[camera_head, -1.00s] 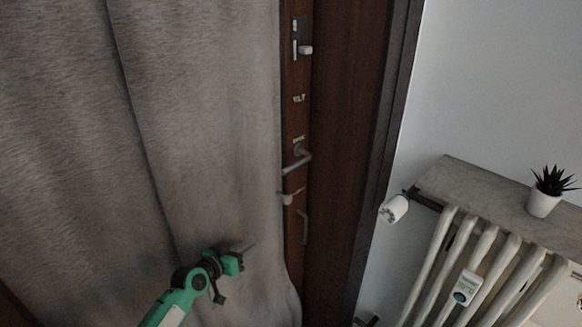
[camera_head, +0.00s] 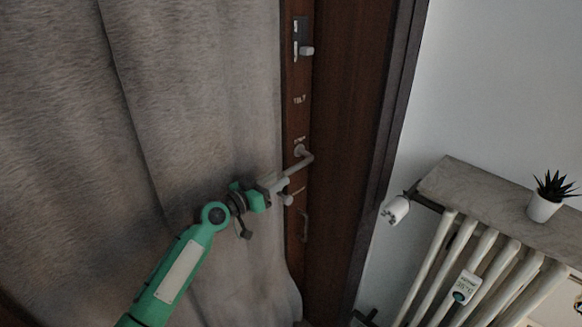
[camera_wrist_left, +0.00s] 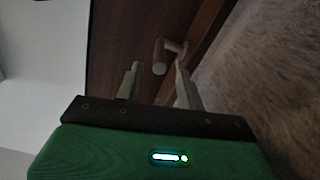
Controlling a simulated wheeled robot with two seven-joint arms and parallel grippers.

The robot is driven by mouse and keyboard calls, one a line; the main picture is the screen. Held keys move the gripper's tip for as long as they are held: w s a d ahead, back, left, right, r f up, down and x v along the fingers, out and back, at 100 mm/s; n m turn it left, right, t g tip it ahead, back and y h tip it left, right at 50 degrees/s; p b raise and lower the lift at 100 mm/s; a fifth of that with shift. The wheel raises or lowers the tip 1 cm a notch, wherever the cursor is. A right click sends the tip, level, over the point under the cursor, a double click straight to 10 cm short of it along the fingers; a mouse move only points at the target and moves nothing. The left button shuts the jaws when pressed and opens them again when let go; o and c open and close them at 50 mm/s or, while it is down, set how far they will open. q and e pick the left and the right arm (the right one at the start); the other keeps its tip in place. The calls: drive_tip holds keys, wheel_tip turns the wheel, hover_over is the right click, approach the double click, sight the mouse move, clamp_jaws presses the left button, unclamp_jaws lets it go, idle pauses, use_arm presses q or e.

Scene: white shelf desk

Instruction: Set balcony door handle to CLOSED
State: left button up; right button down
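The balcony door handle (camera_head: 303,163) is a grey lever on the dark brown door frame. Its grip points left and slightly down in the head view, over the curtain's edge. Small pale labels sit above and below it; I cannot read them surely. My left gripper (camera_head: 279,182) is at the free end of the lever. In the left wrist view my left gripper (camera_wrist_left: 158,80) has its two fingers apart, with the handle (camera_wrist_left: 160,57) between and just beyond the fingertips. I cannot tell whether they touch. My right gripper is not in view.
A grey curtain (camera_head: 200,90) hangs left of the handle, close to my arm. A latch (camera_head: 303,40) is higher on the frame. At right are a radiator (camera_head: 467,262) with a white valve (camera_head: 395,210) and a marble shelf (camera_head: 470,185) with a potted plant (camera_head: 545,200).

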sight(291, 172)
use_arm(q)
drive_tip(key=p+x, duration=0.1)
drive_tip(key=x, duration=0.5)
drive_tip(key=shift+w+d, duration=0.2)
drive_tip(key=shift+d, duration=0.05)
clamp_jaws()
